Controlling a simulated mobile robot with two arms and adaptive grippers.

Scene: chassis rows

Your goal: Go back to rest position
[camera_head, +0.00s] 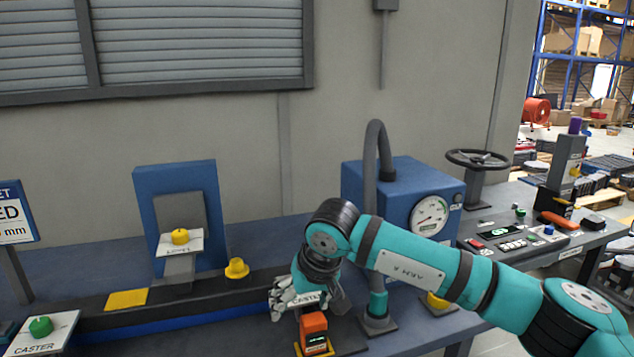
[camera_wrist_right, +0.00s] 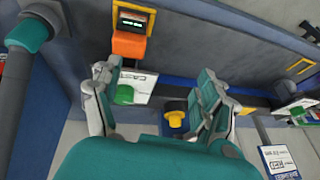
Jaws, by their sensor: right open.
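My right gripper (camera_head: 290,295) is at the end of my teal arm, low over the bench in the head view. In the right wrist view its two fingers (camera_wrist_right: 157,72) are spread apart with nothing clasped between them. A white plate marked CASTER (camera_head: 307,299) lies under the gripper, mostly hidden in the head view. The wrist view shows a green knob (camera_wrist_right: 125,94) on that plate, close to the left finger. I cannot tell whether the finger touches the plate. My left gripper is in neither view.
An orange device with a display (camera_head: 314,331) stands just in front of the gripper. A yellow knob (camera_head: 237,268) sits behind it to the left. A blue gauge box (camera_head: 405,190) with a grey pipe (camera_head: 371,150) stands behind my arm. A control panel (camera_head: 510,238) is at the right.

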